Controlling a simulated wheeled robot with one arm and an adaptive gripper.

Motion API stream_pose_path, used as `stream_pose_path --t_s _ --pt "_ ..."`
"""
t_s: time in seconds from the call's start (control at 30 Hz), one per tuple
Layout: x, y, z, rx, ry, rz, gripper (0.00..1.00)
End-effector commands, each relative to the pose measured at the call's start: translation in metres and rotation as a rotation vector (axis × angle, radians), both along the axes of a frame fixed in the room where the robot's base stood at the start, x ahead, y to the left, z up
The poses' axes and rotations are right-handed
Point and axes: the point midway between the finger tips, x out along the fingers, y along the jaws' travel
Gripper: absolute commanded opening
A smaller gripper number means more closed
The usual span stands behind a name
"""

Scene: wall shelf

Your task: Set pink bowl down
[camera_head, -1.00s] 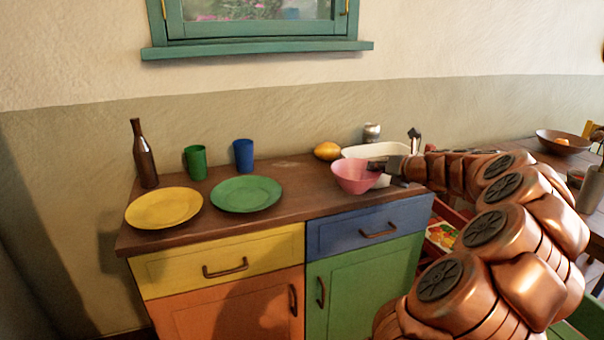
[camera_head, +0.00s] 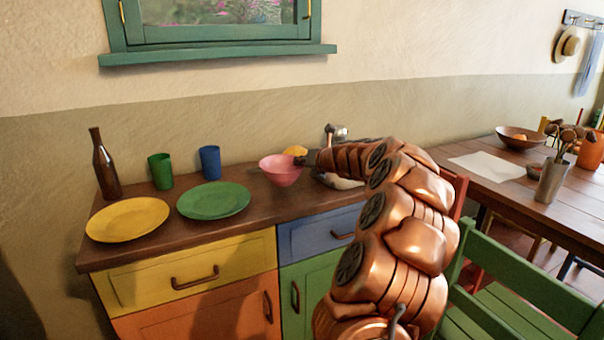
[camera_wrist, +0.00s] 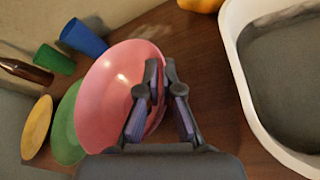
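The pink bowl (camera_head: 280,172) is upright or nearly so over the wooden countertop (camera_head: 240,228), right of the green plate (camera_head: 214,200). I cannot tell whether its base touches the counter. My gripper (camera_head: 308,158) reaches in from the right and meets the bowl's right rim. In the wrist view, the bowl (camera_wrist: 110,85) fills the left middle. My gripper (camera_wrist: 163,68) has its two fingers close together, pinching the rim's right side. The bowl hides part of the green plate there.
A yellow plate (camera_head: 127,219), brown bottle (camera_head: 105,165), green cup (camera_head: 160,171) and blue cup (camera_head: 209,162) stand to the left. A white basin (camera_wrist: 240,70) is to the right. Bare wood shows between bowl and basin.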

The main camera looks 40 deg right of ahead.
Motion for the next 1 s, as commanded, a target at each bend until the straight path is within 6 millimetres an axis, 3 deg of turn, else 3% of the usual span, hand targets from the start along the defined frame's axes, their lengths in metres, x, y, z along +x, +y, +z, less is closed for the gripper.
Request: stream_pose_path --t_s 0.03,0.2,0.6,0.9,1.0 --pt "-0.001 -0.001 -0.013 0.003 0.000 -0.002 0.00" --pt "-0.002 -0.001 -0.033 0.003 -0.002 -0.003 0.00" --pt "-0.002 -0.002 -0.035 0.001 -0.001 -0.002 0.00" --pt "-0.002 -0.002 -0.036 0.000 0.000 -0.002 0.31" --pt "-0.002 -0.002 -0.036 0.001 0.000 -0.003 0.31"
